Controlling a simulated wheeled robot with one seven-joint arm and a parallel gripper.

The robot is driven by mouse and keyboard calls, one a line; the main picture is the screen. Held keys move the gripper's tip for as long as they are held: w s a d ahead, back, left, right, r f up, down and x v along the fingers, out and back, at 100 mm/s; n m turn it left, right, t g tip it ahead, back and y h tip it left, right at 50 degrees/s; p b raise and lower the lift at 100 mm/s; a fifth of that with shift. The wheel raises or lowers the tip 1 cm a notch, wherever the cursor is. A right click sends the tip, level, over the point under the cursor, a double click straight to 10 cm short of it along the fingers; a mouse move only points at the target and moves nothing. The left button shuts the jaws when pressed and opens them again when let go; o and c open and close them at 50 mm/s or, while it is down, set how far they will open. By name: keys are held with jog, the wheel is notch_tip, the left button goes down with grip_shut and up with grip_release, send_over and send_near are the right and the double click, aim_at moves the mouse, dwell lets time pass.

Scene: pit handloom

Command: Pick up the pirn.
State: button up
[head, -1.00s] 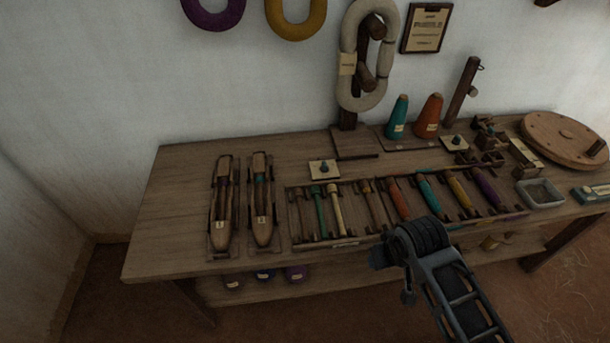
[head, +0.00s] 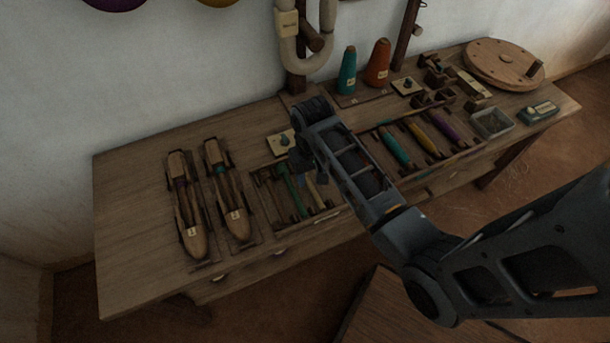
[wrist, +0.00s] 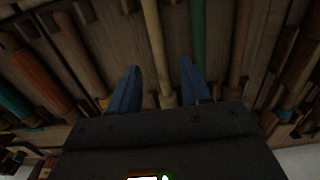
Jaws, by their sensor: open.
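Several pirns lie side by side in a wooden rack (head: 258,190) on the bench. In the head view a green pirn (head: 291,190) and a cream pirn (head: 317,190) lie left of my arm. A teal pirn (head: 395,147), a yellow pirn (head: 422,136) and a purple pirn (head: 446,126) lie to its right. My arm hides those between. In the wrist view my gripper (wrist: 159,72) is open and empty above the rack. The cream pirn (wrist: 155,45) runs between its fingers in the picture, and the green pirn (wrist: 198,38) passes by the right finger. An orange pirn (wrist: 35,72) is farther left.
Two wooden shuttles (head: 187,205) lie left of the rack. Teal (head: 347,72) and orange (head: 378,63) cones stand behind it. A grey tray (head: 508,130) and a round wooden disc (head: 505,65) are at the right. The bench's left end is clear.

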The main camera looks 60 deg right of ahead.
aim_at(310, 183)
jog(key=shift+f, duration=1.6)
grip_shut()
